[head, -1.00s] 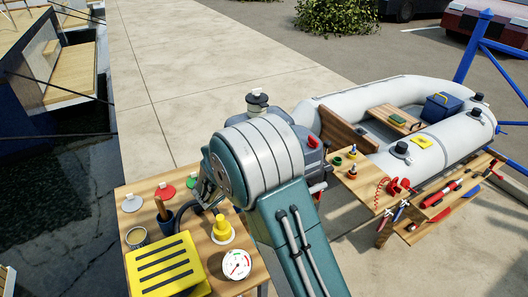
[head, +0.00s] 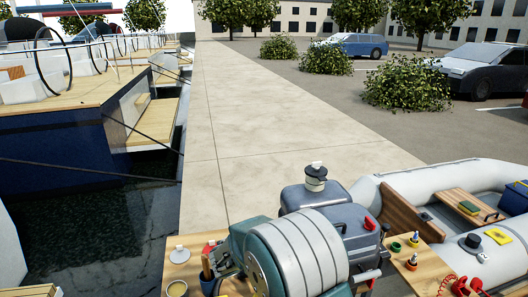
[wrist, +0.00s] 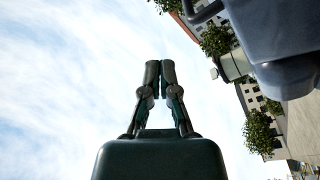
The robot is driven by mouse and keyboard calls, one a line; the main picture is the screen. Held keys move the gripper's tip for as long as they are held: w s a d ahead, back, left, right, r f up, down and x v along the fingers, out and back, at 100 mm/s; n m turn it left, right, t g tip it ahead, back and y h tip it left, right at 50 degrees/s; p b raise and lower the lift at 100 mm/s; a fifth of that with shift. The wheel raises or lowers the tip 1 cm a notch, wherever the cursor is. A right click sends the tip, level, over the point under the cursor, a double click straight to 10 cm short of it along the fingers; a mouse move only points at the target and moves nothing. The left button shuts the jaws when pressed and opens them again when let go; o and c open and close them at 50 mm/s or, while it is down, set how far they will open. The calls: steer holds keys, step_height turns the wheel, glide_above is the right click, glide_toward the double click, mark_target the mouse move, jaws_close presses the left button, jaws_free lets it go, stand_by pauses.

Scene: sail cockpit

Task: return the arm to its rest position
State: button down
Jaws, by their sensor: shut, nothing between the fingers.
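My gripper (wrist: 160,73) shows in the middle of the wrist view, its two dark fingers meeting at the tips. It is shut and empty, against a background of cloudy sky.
A wooden table (head: 187,272) with small items is left of my arm. A grey inflatable boat (head: 442,183) and a wooden bench (head: 425,275) with tools are at the right. A concrete quay (head: 240,120) runs away clear, with water (head: 90,235) on its left.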

steer(key=s+d+r+g+y, duration=0.25)
steer(key=s+d+y, duration=0.2)
steer(key=s, duration=0.35)
steer(key=s+d+r+g+y, duration=0.1)
steer(key=s+d+g+y, duration=0.35)
steer(key=s, duration=0.35)
steer(key=s+a+r+n+t+y, duration=0.2)
steer(key=s+a+t+y, duration=0.3)
steer(key=s+y, duration=0.4)
steer(key=s+n, duration=0.1)
steer(key=s, duration=0.2)
steer(key=shift+s+a+n+t, duration=0.2)
steer(key=shift+a+n+t, duration=0.05)
steer(key=shift+n+t, duration=0.05)
steer(key=c, duration=1.3)
jaws_free()
steer(key=shift+c, duration=0.2)
